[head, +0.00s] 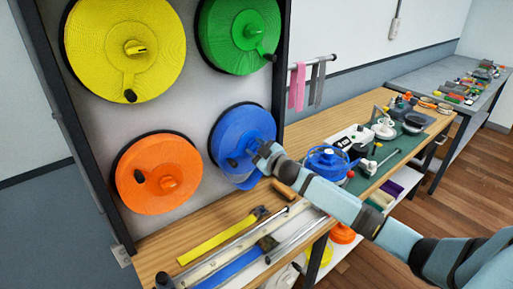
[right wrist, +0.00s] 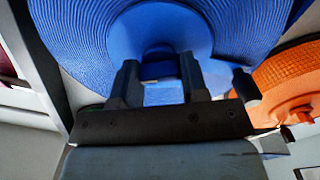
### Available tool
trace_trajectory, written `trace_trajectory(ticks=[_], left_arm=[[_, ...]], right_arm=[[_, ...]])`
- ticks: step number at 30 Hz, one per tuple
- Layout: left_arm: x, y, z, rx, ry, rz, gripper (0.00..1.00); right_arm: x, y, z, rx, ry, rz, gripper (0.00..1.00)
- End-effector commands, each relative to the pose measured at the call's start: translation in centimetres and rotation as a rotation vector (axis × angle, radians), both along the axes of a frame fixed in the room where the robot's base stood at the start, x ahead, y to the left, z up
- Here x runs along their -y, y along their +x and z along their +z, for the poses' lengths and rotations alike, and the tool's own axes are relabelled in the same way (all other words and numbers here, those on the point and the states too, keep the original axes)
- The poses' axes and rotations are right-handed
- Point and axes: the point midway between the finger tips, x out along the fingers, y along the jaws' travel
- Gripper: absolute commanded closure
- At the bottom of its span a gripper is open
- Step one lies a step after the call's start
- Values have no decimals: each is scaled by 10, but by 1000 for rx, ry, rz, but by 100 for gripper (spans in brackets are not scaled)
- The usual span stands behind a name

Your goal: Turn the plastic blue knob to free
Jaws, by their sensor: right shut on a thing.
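The blue reel (head: 238,128) hangs at the lower right of the wall panel, wound with blue strap. My right gripper (head: 263,152) is at its hub, shut on the blue knob. In the right wrist view the two dark fingers (right wrist: 158,72) stand on either side of the blue knob (right wrist: 163,92), in front of the blue reel (right wrist: 75,35). The fingers hide the knob's sides, and in the head view my gripper covers most of it. My left gripper is not in view.
An orange reel (head: 158,172) hangs to the left, with yellow (head: 100,50) and green (head: 225,35) reels above. Below is a wooden bench (head: 205,235) with long bars and a yellow strip. Further right, the bench holds a crowded green mat (head: 402,142).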

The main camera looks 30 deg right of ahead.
Motion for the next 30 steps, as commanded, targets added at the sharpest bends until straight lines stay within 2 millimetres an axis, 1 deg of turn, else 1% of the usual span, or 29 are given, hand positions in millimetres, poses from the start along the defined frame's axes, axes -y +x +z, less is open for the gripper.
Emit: trace_trajectory(ticks=[18,24,30], left_arm=[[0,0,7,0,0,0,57],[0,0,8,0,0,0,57],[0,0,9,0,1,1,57]], right_arm=[[0,0,0,44,-584,0,83],[0,0,0,58,-748,1,83],[0,0,0,68,-872,1,83]])
